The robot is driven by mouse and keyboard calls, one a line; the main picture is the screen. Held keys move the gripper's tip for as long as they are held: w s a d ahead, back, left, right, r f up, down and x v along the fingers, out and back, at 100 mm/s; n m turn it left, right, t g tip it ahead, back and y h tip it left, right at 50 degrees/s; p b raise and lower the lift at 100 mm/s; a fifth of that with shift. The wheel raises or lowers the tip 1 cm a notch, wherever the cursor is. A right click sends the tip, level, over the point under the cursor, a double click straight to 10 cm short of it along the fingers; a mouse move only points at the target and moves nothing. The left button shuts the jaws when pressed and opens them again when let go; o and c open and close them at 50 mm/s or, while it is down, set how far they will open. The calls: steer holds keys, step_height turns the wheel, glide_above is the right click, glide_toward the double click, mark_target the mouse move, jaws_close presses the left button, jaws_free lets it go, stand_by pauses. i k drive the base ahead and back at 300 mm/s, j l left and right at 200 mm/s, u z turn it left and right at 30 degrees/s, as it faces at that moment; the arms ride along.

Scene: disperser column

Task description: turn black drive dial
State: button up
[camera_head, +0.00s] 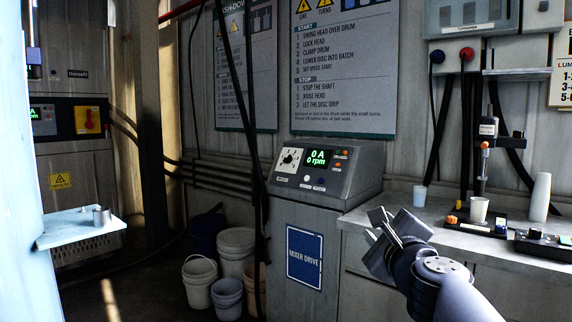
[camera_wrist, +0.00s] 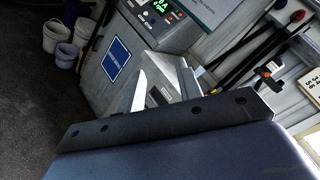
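The black drive dial (camera_head: 289,159) sits on a white plate at the left of the sloped face of the grey drive console (camera_head: 343,181). A lit display (camera_head: 319,159) beside it reads 0 A and 0 rpm. My gripper (camera_head: 378,222) is to the right of and in front of the console, apart from the dial. In the wrist view its two fingers (camera_wrist: 166,84) stand apart with nothing between them.
The cabinet marked MIXER DRIVE (camera_head: 303,256) carries the console. A grey counter (camera_head: 462,230) at right holds a white cup (camera_head: 479,209), a tall white cup stack (camera_head: 540,197) and small devices. Several buckets (camera_head: 236,250) stand left of the cabinet. A black cable (camera_head: 257,170) hangs by the console's left side.

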mark_target(288, 159)
steer(key=i+j+u, duration=0.1)
steer(key=i+u, duration=0.15)
steer(key=i, duration=2.35)
